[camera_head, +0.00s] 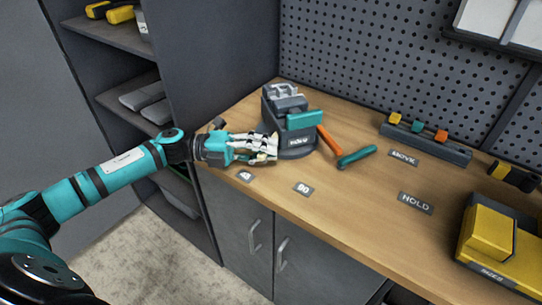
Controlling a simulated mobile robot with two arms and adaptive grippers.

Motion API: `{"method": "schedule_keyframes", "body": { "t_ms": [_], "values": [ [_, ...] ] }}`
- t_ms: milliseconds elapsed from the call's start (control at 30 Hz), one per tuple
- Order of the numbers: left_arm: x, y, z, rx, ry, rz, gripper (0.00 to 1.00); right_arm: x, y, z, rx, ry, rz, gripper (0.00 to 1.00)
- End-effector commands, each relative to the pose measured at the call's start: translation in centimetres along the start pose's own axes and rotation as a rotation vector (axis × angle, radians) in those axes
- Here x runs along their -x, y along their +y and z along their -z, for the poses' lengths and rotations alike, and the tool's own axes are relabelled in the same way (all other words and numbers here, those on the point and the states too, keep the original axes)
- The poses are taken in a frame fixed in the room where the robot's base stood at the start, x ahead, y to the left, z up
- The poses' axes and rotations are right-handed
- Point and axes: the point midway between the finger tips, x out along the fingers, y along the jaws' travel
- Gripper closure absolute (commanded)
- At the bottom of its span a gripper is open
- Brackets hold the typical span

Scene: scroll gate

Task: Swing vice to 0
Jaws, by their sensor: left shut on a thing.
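The vice (283,104) stands near the back left of the wooden bench, on a round dark base. It has grey upper jaws and a teal block on its right side. My left gripper (268,149) reaches in from the left at the vice's lower left side. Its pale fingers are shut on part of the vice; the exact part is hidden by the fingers. Two small labels lie on the bench in front: a "90" label (303,189) and another label (246,176) too small to read surely. No label reading 0 is visible. My right gripper is not in view.
An orange bar (328,139) and a teal bar (356,156) lie right of the vice. MOVX (404,158) and HOLD (416,203) labels, a grey rack (428,146) and a yellow case (500,247) are further right.

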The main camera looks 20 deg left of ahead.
Motion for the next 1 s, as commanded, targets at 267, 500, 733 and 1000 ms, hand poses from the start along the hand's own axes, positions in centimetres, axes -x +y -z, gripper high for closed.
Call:
{"method": "schedule_keyframes", "body": {
  "t_ms": [267, 500, 733, 1000],
  "values": [
    [0.44, 0.41, -0.10, 0.006, 0.034, -0.006, 1.00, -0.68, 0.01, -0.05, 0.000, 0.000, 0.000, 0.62],
    [0.48, 0.36, -0.13, 0.006, 0.038, -0.007, 1.00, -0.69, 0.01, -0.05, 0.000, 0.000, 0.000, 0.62],
    [0.47, 0.37, -0.13, 0.006, 0.037, -0.007, 0.84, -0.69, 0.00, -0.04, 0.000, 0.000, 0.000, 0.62],
    [0.43, 0.18, -0.16, 0.002, 0.037, -0.004, 0.62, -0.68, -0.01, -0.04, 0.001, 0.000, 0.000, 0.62]
  ]
}}
